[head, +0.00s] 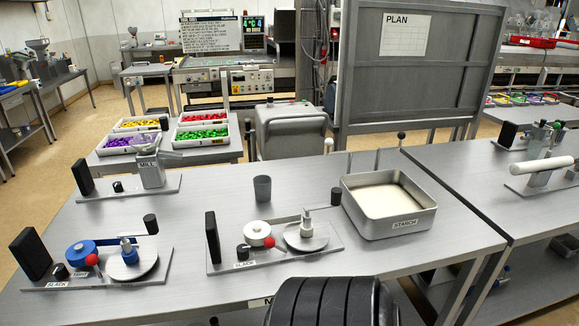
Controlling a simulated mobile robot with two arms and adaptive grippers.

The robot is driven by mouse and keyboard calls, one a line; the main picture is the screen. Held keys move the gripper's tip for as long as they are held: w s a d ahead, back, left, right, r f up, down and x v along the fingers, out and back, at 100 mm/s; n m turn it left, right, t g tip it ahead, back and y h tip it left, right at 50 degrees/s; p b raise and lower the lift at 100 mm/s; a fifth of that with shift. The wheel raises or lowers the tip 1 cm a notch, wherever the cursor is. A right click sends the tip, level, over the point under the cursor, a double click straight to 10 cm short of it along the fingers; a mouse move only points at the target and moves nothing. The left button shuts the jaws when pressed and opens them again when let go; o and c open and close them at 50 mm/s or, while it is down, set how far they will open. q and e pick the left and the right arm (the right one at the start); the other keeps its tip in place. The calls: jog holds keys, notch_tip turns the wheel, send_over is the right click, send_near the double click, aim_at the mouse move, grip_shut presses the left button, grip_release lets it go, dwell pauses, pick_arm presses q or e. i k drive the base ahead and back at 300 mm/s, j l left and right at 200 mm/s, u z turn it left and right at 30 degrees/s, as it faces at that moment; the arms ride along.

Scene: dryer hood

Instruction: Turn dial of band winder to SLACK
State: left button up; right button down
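Two winder-like devices stand on the grey table. The left one (93,262) has a blue reel (81,252), a red ball knob (91,260) and a round plate. Its small black dial (60,271) sits above a SLACK label (57,284). The right one (274,245) has a white reel (257,233), a red ball knob (269,242) and its own black dial (243,251) above a SLACK label (243,266). I cannot tell which is the band winder, or where either dial points. Neither gripper shows.
A STARCH tray (402,224) stands at the right of the table (190,218), with a grey cup (262,188) to its left. A MILL device (150,172) stands at back left. A dark ribbed form, not clearly identifiable, fills the bottom centre. Bare tabletop lies between the devices.

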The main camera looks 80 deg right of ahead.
aim_at(242, 248)
jog(key=z, duration=2.35)
